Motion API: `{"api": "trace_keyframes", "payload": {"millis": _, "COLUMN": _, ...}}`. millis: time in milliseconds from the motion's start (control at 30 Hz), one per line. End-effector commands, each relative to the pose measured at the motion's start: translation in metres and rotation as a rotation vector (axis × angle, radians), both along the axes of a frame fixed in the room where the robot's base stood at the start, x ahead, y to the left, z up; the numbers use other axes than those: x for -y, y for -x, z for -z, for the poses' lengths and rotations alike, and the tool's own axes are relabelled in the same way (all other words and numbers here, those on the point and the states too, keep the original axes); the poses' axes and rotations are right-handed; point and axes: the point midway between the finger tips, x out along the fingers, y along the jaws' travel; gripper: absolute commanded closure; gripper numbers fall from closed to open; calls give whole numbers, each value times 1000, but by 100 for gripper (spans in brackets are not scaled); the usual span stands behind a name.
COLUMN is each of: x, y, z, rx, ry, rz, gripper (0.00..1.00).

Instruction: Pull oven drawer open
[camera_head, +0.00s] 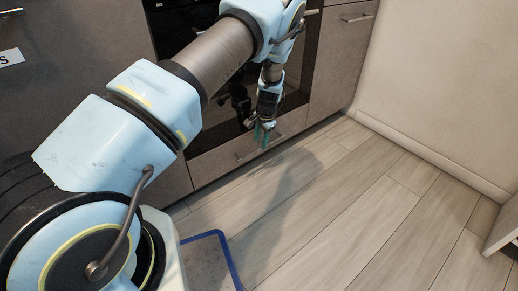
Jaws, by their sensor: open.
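The oven drawer (222,160) is the low grey-brown front below the dark oven door. It looks closed, flush with the cabinet fronts beside it. Its thin bar handle (247,153) shows just below and left of my gripper. My gripper (263,136) is open, pointing down, with teal fingers in front of the upper part of the drawer front. I cannot tell whether the fingers touch the handle. The black oven (172,28) above is partly hidden behind my arm.
Grey cabinets flank the oven; the right cabinet (337,60) has a bar handle near its top. A beige wall (440,90) stands at the right. The wood floor (330,220) before the drawer is clear, with a blue-edged mat (232,262) at lower left.

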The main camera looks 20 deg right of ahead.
Motion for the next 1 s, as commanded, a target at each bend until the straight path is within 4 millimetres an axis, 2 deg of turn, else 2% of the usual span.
{"api": "trace_keyframes", "payload": {"millis": 33, "x": -1, "y": -2, "z": 13, "rx": -1, "ry": -2, "rz": 0, "gripper": 55}}
{"api": "trace_keyframes", "payload": {"millis": 200, "x": -2, "y": -6, "z": 32, "rx": 0, "ry": -1, "rz": 0, "gripper": 55}}
{"api": "trace_keyframes", "payload": {"millis": 633, "x": -3, "y": -8, "z": 38, "rx": 0, "ry": 0, "rz": 0, "gripper": 55}}
{"api": "trace_keyframes", "payload": {"millis": 1000, "x": -2, "y": -7, "z": 38, "rx": 0, "ry": 0, "rz": 0, "gripper": 97}}
